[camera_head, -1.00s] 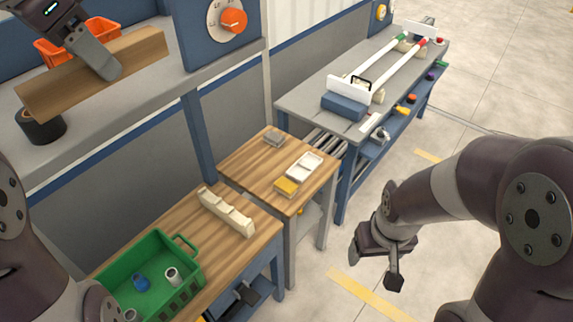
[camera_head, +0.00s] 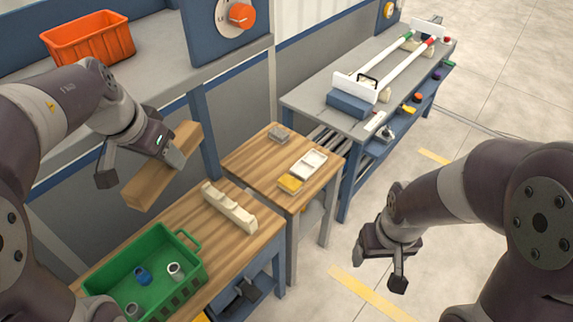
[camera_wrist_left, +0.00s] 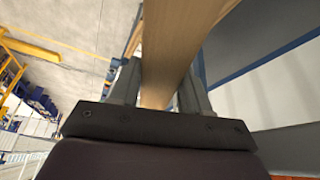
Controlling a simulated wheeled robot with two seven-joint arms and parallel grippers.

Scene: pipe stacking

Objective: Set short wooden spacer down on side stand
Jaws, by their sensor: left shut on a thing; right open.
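My left gripper (camera_head: 172,155) is shut on the short wooden spacer (camera_head: 148,189), a plain brown block. The spacer is held tilted in the air, in front of the grey wall and by the blue post, apart from the tabletops in the head view. In the left wrist view the spacer (camera_wrist_left: 167,45) runs between the fingers of the left gripper (camera_wrist_left: 155,92). The small wood-topped stand (camera_head: 247,158) is right of the spacer. I cannot tell for sure that this is the side stand. My right gripper (camera_head: 383,262) is open and empty over the floor.
A wood-topped table (camera_head: 231,245) holds a green crate (camera_head: 190,262) with small cylinders and a cream notched block (camera_head: 229,207). The small stand carries a grey piece (camera_head: 279,134), a white tray (camera_head: 309,164) and a yellow block (camera_head: 290,184). An orange bin (camera_head: 90,42) sits on the upper shelf.

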